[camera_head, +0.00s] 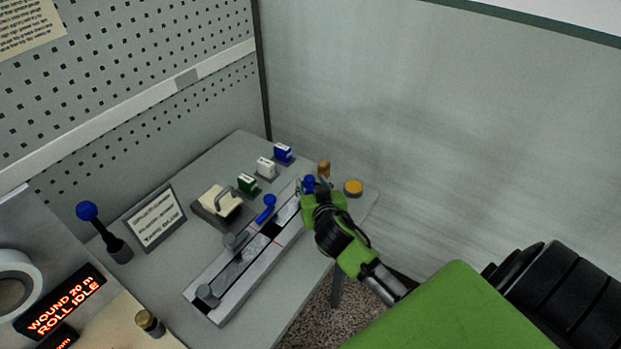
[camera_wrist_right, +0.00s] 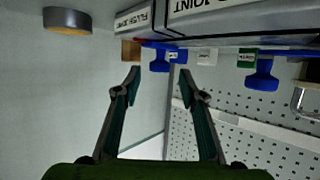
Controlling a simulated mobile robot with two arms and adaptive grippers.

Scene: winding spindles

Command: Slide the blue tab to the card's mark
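In the head view a long grey rail fixture (camera_head: 235,277) lies on the table. A blue tab (camera_head: 309,184) is at its far right end, beside my right gripper (camera_head: 312,188) and partly hidden by it. In the right wrist view this tab (camera_wrist_right: 160,61) shows just beyond and between the two fingertips of my open gripper (camera_wrist_right: 158,78); I see no contact. A second blue piece (camera_head: 265,208) stands farther along the rail and also shows in the wrist view (camera_wrist_right: 262,76). A printed card (camera_head: 155,218) leans behind the rail; its small print is unreadable. My left gripper is not in view.
White (camera_head: 265,167), green (camera_head: 247,183) and blue (camera_head: 283,152) blocks stand behind the rail. An orange-topped disc (camera_head: 353,187) and a small brown block (camera_head: 324,168) are near the right end. A blue-knobbed lever (camera_head: 87,211) stands left. A pegboard wall rises behind.

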